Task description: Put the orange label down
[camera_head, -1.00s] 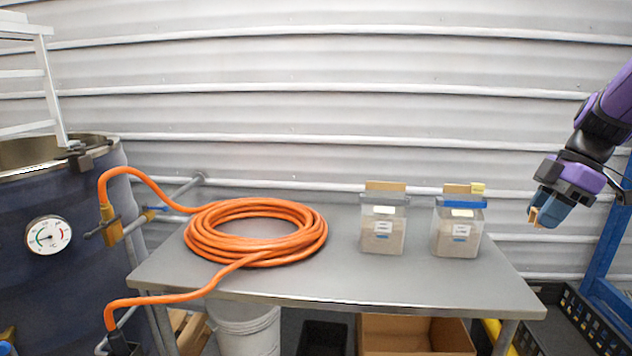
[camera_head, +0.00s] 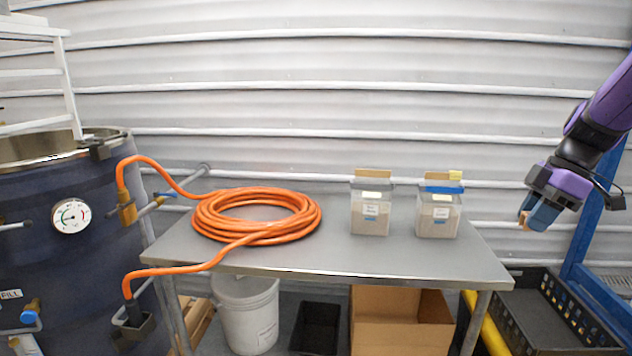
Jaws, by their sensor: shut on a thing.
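My gripper (camera_head: 526,219) is at the right, in the air just beyond the table's right end and level with the jars. It is shut on a small orange-tan piece that shows at its fingertips, the orange label (camera_head: 523,221). Most of the label is hidden by the fingers. The grey metal table (camera_head: 330,258) stands to the left of the gripper, and the label touches nothing else that I can see.
The table's front right is bare. A black crate (camera_head: 545,310) sits low at right.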

